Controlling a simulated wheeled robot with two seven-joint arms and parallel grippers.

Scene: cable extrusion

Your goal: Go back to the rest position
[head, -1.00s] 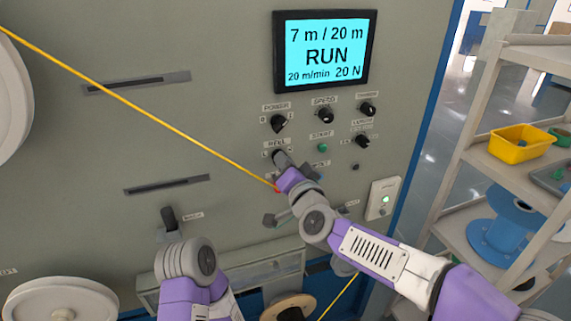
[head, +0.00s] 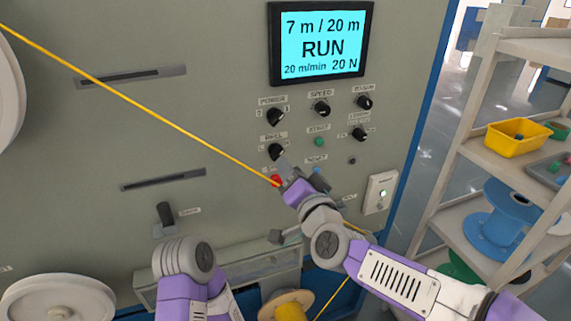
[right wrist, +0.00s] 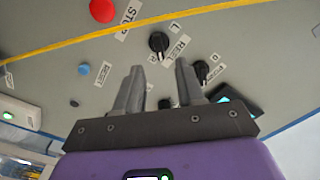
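My right gripper (head: 283,162) is in front of the machine's control panel, just below and right of the REEL knob (head: 275,152). In the right wrist view its two fingers (right wrist: 160,80) stand apart with nothing between them. The REEL knob (right wrist: 159,42) shows beyond the fingertips, apart from them. The red stop button (head: 276,180) is beside the gripper and also shows in the right wrist view (right wrist: 102,10). My left arm comes up at the bottom of the head view; its gripper is hidden or out of view.
A yellow cable (head: 140,104) runs diagonally across the panel, close to my right gripper. The screen (head: 322,45) reads RUN, 7 m / 20 m. A lever (head: 165,214) sticks out above my left arm. A shelf (head: 480,160) with a yellow bin (head: 517,138) stands at right.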

